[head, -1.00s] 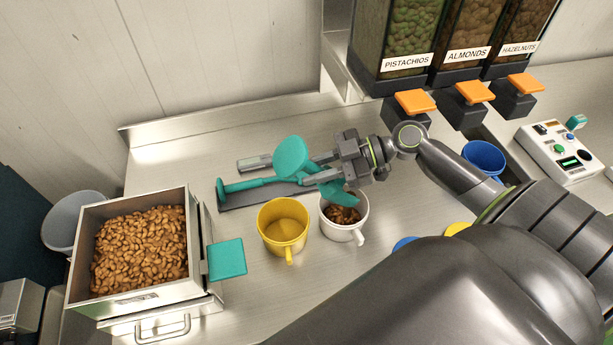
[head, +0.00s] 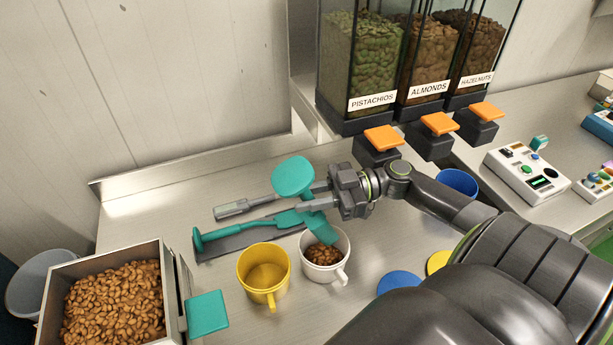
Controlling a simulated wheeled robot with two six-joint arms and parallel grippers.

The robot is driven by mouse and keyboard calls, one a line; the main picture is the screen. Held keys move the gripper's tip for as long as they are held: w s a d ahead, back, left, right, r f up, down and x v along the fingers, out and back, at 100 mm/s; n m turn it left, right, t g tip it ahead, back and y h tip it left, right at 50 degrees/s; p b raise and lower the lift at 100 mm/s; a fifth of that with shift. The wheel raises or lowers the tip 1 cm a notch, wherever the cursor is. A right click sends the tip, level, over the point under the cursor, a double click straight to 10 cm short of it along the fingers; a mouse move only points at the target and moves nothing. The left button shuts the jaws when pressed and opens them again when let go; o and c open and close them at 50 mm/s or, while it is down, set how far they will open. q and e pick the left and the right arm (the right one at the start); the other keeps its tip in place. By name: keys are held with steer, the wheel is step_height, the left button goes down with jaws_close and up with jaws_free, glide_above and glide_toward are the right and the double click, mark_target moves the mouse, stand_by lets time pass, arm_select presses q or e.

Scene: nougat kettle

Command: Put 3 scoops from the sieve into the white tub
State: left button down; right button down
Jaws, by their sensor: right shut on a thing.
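The sieve (head: 55,268) is a square metal box at the lower left, holding many brown nuts (head: 115,305). The white tub (head: 328,272) stands right of centre with brown nuts in its bottom. My right gripper (head: 308,197) is shut on a teal scoop (head: 321,229) above the back of the white tub. The scoop is tilted, with its round teal end (head: 293,177) up and its lower end pointing down at the tub's opening. I cannot tell whether any nuts are in the scoop. My left gripper is not in view.
A yellow tub (head: 264,285) stands close left of the white tub. Another teal tool (head: 240,229) lies on a dark mat (head: 222,248) behind. A blue cup (head: 458,182), blue disc (head: 399,283) and nut dispensers (head: 425,92) are on the right. A teal plate (head: 207,312) sticks out beside the sieve.

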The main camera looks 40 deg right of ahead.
mark_target(307, 180)
steer(key=shift+r, duration=0.1)
steer(key=shift+r+g+h+p, duration=0.3)
steer(key=shift+r+h+p, duration=0.35)
steer(key=shift+p, duration=0.4)
steer(key=shift+r+n+g+h+p, duration=0.3)
steer(key=shift+g+h+p, duration=0.1)
steer(key=shift+h+p, duration=0.6)
steer(key=h, duration=0.1)
steer(key=g+h+p, duration=0.1)
steer(key=h, duration=0.1)
steer(key=shift+r, duration=0.4)
steer(key=shift+r+n+g+h, duration=0.4)
steer(key=shift+h, duration=0.75)
steer(key=h, duration=0.1)
steer(key=r+g+h+b, duration=0.1)
steer(key=h, duration=0.1)
steer(key=shift+w+a, duration=0.1)
steer(key=shift+r+h, duration=0.15)
steer(key=shift+h, duration=0.25)
